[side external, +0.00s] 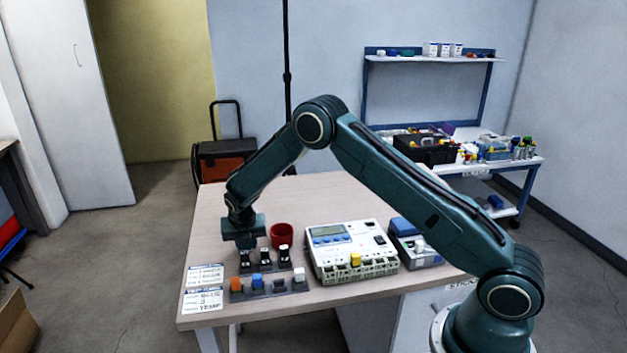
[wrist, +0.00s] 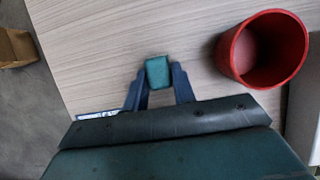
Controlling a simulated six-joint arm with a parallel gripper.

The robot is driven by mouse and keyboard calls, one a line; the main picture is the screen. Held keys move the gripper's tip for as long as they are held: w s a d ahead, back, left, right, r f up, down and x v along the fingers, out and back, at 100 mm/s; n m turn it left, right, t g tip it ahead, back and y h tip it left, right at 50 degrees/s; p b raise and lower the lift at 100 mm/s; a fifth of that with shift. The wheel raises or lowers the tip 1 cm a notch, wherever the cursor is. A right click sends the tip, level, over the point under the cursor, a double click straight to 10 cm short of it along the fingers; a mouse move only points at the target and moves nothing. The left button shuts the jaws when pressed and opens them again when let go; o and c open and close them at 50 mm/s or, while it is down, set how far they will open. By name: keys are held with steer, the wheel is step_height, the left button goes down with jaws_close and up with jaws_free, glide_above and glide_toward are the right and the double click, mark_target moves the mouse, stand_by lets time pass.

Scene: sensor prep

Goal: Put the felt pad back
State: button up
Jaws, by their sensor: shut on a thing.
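My gripper (wrist: 159,74) is shut on a small teal-green block (wrist: 158,71), seen between its two fingers in the wrist view. This may be the felt pad; its material cannot be told. In the side external view my gripper (side external: 245,240) points down over the left part of the table, left of the red cup and behind the small black holders. There its fingers and the held piece are hidden or too small to make out. Bare wood table shows around the held block in the wrist view.
The red cup (side external: 281,236) stands close to the right of my gripper. Black holders (side external: 265,264) and a row of coloured pieces (side external: 269,288) sit in front, beside printed cards (side external: 205,287). A white instrument (side external: 350,251) and a blue-grey box (side external: 414,245) stand right. The table behind is clear.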

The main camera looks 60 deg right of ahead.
steer(key=o, duration=1.2)
steer(key=shift+r, duration=3.45)
